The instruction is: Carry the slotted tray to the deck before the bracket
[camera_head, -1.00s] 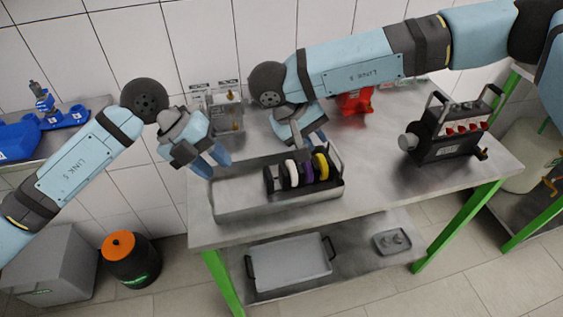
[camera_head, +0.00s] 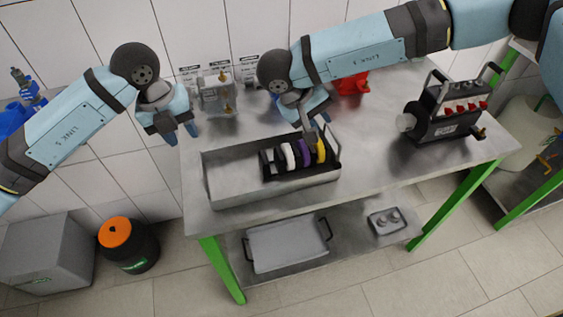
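The black slotted tray (camera_head: 268,162) holds upright white, purple and yellow discs. It sits in the right part of a shallow grey metal box (camera_head: 233,185) on the steel table. The grey bracket (camera_head: 215,93) with brass fittings stands at the back of the table, against the wall. The bare deck (camera_head: 228,130) lies in front of it. My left gripper (camera_head: 181,134) is empty, its blue fingers apart, over the table's left edge. My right gripper (camera_head: 319,121) is above the tray's right rear end; its fingertips are partly hidden, so contact and opening are unclear.
A black unit with red knobs (camera_head: 452,108) stands on the right of the table. A red object (camera_head: 352,82) is behind my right arm. A lower shelf holds a grey handled tray (camera_head: 285,245). A black bin with an orange lid (camera_head: 116,232) stands at lower left.

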